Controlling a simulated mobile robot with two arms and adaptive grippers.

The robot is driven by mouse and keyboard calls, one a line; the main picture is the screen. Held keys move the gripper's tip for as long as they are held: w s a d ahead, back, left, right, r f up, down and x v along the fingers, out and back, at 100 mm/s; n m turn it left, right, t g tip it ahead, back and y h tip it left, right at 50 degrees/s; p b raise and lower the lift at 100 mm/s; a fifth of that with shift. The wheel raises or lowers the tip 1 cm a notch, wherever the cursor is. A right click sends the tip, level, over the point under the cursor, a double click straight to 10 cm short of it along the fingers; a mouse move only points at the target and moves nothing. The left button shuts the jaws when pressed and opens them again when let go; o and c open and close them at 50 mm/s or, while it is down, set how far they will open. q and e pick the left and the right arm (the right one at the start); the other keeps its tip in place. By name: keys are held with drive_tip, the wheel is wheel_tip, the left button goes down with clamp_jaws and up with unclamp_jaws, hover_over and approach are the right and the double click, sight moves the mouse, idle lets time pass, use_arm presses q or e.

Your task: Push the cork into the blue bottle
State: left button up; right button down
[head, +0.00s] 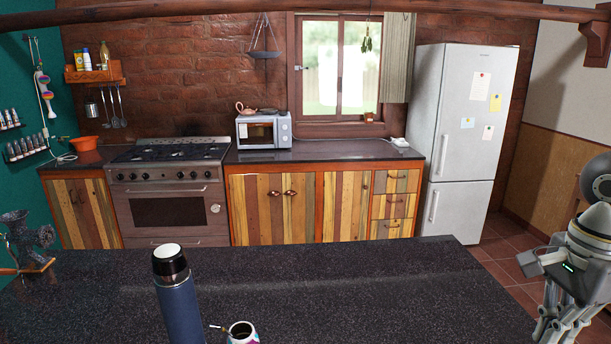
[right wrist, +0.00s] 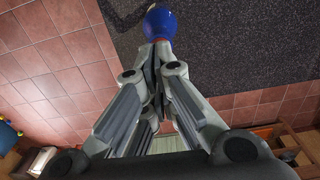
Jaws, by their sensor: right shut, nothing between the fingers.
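The blue bottle (head: 181,310) stands upright on the dark countertop in the head view, its base cut off by the lower edge. It has a black collar, and a pale round piece (head: 167,251), which looks like the cork, sits in its top. How deep it sits I cannot tell. My right gripper (head: 562,332) is at the far right, beside the counter's edge and well apart from the bottle. In the right wrist view its fingers (right wrist: 155,52) are shut and empty. A rounded blue thing (right wrist: 162,20) shows beyond the fingertips; I cannot tell what it is. My left gripper is out of view.
A small cup with a metal straw (head: 243,334) stands right of the bottle. A dark metal grinder (head: 25,245) stands at the counter's left end. The dark countertop (head: 390,290) is clear on the right. Behind are a stove, microwave and fridge.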

drive_tip(key=shift+r+p, duration=1)
drive_tip(key=shift+r, duration=0.7)
